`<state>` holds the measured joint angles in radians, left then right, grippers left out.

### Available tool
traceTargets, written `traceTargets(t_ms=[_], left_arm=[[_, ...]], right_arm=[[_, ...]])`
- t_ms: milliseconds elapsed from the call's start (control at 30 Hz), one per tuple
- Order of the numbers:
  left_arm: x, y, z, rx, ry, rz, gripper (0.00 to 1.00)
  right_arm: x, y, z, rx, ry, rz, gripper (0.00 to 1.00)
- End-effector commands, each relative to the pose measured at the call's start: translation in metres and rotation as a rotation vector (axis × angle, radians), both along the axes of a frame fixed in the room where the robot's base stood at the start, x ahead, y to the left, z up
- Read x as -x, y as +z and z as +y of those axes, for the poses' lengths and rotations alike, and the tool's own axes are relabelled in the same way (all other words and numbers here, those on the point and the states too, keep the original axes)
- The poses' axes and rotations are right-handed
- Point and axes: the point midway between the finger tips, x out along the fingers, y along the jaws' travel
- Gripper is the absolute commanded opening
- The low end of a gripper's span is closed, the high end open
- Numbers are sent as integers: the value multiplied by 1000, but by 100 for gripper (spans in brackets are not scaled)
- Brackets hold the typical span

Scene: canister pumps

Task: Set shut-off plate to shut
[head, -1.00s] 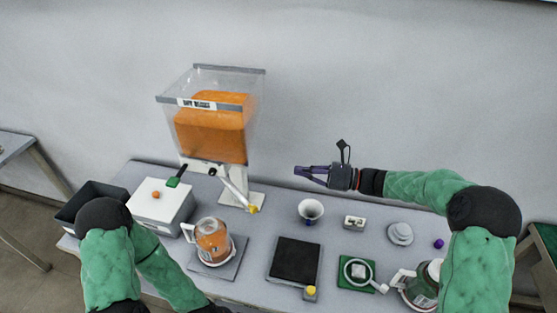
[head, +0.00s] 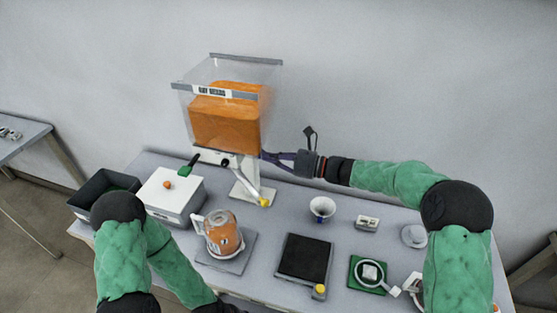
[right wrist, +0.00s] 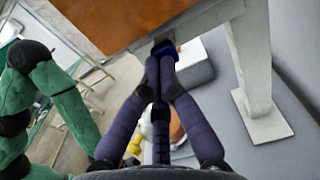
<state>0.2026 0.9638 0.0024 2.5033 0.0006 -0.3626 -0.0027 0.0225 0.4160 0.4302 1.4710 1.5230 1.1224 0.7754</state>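The dry-goods dispenser, a clear hopper (head: 228,72) of orange contents, stands at the back of the table. Under it is a white neck (head: 246,172). My left gripper is out of view.
A white chute with a yellow tip (head: 264,202) slants down from the neck. The back right is fairly clear.

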Motion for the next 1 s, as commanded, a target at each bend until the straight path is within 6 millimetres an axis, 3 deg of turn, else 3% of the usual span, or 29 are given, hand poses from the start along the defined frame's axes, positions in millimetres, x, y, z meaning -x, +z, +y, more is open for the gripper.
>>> traceTargets(t_ms=[333, 633, 1000], left_arm=[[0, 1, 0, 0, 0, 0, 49], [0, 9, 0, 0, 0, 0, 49], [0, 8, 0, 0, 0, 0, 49]], right_arm=[[-1, 0, 2, 0, 1, 0, 0], [-12, 1, 37, 0, 2, 0, 0], [-11, 1, 36, 0, 2, 0, 0]])
